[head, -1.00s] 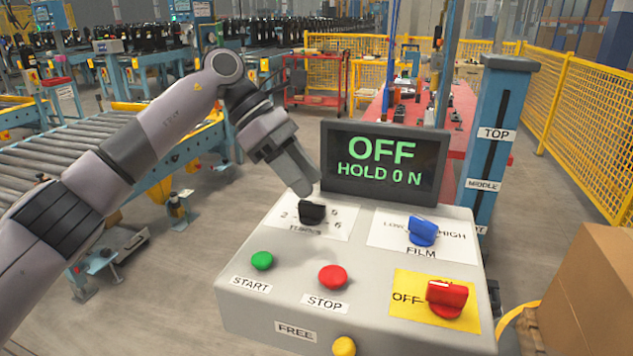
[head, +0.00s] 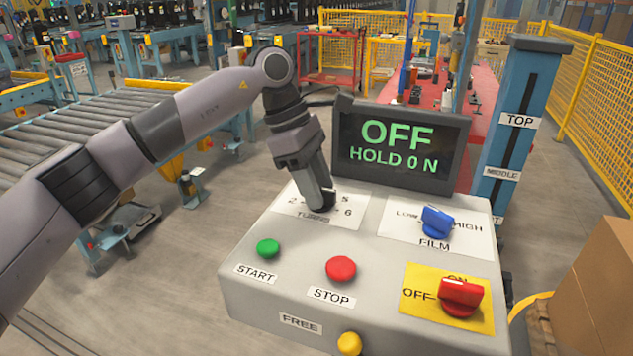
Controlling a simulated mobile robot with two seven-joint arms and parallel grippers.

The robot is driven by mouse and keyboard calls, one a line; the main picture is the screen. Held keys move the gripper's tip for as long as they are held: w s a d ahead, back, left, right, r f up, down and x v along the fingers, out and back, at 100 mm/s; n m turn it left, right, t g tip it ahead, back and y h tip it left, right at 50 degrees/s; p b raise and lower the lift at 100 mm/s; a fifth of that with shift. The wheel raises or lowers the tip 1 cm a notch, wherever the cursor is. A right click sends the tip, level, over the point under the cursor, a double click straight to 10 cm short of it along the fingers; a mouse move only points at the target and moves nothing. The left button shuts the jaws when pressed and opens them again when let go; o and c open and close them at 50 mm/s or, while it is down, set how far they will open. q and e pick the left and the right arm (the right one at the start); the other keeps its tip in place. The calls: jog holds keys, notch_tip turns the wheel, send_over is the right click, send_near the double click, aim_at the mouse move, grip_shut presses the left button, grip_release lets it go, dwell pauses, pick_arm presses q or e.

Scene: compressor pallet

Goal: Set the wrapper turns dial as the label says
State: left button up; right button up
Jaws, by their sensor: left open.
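The grey control box stands in the middle of the head view. Its black turns dial (head: 322,201) sits on a white plate (head: 345,217) at the upper left of the panel, marked with numbers including 2, 5 and 6. My left gripper (head: 322,198) points down at the dial, with its fingertips at or just over it and covering most of it. The gripper is open; I cannot tell whether the fingers touch the dial. The dial's pointing direction is hidden. The display (head: 398,148) reads OFF and HOLD 0 N. My right gripper is not in view.
The panel also carries a blue film knob (head: 437,222), a red on/off switch (head: 460,297), a green start button (head: 268,249), a red stop button (head: 341,269) and a yellow button (head: 349,343). A blue post (head: 519,130) stands behind right; a cardboard box (head: 600,290) is at right.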

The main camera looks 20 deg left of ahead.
pick_arm(q)
grip_shut()
